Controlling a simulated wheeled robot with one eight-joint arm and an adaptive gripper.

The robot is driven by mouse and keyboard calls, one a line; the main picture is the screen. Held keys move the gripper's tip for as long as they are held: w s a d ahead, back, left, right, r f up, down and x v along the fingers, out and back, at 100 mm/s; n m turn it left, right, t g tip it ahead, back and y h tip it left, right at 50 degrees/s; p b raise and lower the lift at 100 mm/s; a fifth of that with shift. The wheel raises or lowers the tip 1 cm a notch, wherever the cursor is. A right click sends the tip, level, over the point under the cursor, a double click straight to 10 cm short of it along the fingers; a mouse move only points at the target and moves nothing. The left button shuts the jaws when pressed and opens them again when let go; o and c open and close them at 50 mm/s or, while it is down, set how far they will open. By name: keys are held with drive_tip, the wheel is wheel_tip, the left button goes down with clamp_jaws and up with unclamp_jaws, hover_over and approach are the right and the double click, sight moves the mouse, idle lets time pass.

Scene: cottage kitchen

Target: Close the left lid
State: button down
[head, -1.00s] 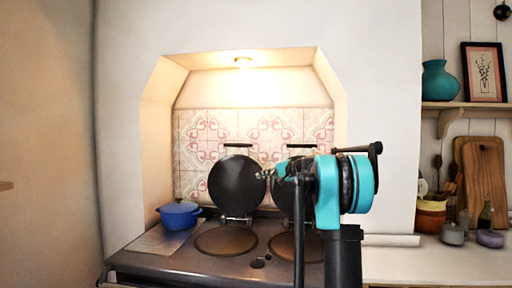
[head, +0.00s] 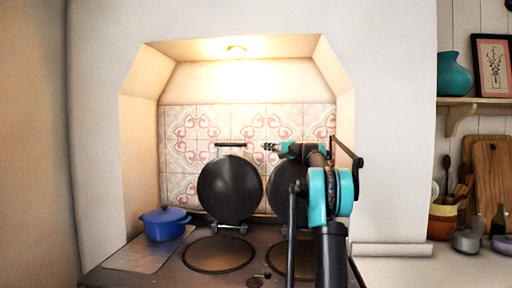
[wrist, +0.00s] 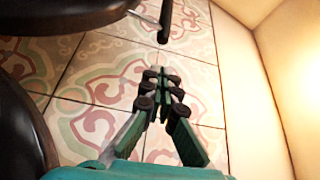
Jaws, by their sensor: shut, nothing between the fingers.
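The left lid (head: 230,189) is a round black disc standing upright and open on its hinge behind the left hotplate (head: 218,254). Its handle bar (head: 230,145) shows at its top. The right lid (head: 284,186) also stands upright, partly hidden by my arm. My gripper (head: 268,147) is shut and empty, at about the height of the lid handles, to the right of the left lid and apart from it. In the wrist view, my gripper (wrist: 160,75) is in front of the tiles, and dark lid edges (wrist: 50,14) show at the left.
A blue lidded pot (head: 165,224) stands on the stove's left side. The patterned tile wall (head: 185,135) is close behind the lids. Slanted alcove walls (head: 140,140) bound both sides. A shelf and counter with jars (head: 467,240) are at the right.

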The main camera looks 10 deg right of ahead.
drive_tip(key=x, duration=0.9)
drive_tip(key=shift+w+a, duration=0.1)
drive_tip(key=shift+a, duration=0.05)
drive_tip(key=s+a+f+n+y, duration=0.2)
drive_tip(key=s+a+n, duration=0.2)
drive_tip(key=s, duration=0.9)
drive_tip(key=s+a+f+n+y, duration=0.2)
drive_tip(key=s+a+n, duration=0.2)
drive_tip(key=s, duration=0.9)
drive_tip(key=s+a+f+n+g+y, duration=0.2)
drive_tip(key=s+a+f+n, duration=0.1)
drive_tip(key=s+f+n, duration=0.3)
drive_tip(key=s+a+f+n+g+y, duration=0.2)
drive_tip(key=s+f+n, duration=0.4)
drive_tip(key=s+f, duration=0.5)
drive_tip(key=shift+s+a+f+y, duration=0.25)
drive_tip(key=shift+a+f+y, duration=0.45)
drive_tip(key=shift+f, duration=0.9)
